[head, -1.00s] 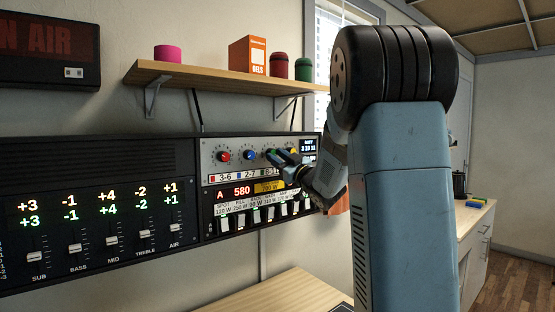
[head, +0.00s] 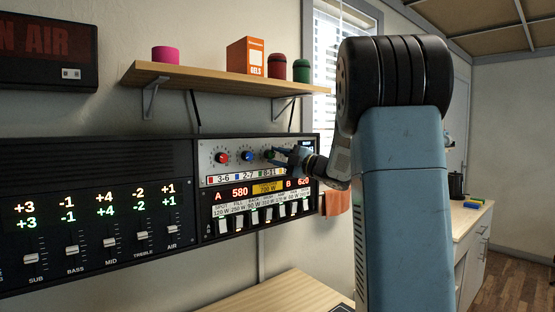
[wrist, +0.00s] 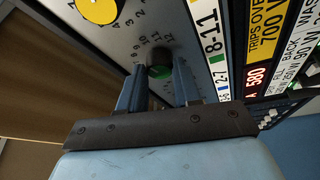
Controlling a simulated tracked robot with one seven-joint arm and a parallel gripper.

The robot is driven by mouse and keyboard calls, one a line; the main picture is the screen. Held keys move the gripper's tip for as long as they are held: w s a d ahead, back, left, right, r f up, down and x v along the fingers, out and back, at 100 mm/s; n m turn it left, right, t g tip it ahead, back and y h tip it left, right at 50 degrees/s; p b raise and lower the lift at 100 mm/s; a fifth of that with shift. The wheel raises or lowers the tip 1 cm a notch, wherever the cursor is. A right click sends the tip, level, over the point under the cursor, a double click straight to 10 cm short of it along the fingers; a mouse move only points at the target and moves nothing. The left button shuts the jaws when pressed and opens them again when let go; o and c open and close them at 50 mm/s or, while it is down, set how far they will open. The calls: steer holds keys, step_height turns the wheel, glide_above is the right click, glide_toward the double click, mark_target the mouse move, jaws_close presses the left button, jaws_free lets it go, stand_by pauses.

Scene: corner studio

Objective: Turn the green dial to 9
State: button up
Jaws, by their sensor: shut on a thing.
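The green dial (head: 269,154) is on the light grey upper panel, right of the blue dial (head: 248,156) and the red dial (head: 222,157). In the wrist view the green dial (wrist: 160,71) lies between my two blue fingers, with printed numbers around it. My gripper (head: 279,155) reaches the panel from the right and is shut on the dial. The fingers hide parts of the dial and its scale in both views; I cannot read where it points. A white label reading 8-11 (wrist: 212,42) is beside it.
The yellow dial (wrist: 98,9) is near the green one. Below is a display (head: 240,192) with a row of white switches. A wooden shelf (head: 200,80) with a pink item, an orange box and two jars hangs above. A fader panel (head: 100,215) is at left.

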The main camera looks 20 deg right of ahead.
steer(key=shift+f+n+g, duration=0.1)
steer(key=shift+n+g, duration=0.3)
steer(key=shift+n, duration=0.3)
steer(key=shift+a, duration=0.1)
steer(key=o, duration=1.1)
steer(key=shift+c, duration=0.2)
steer(key=v, duration=1.3)
steer(key=shift+s+d, duration=0.3)
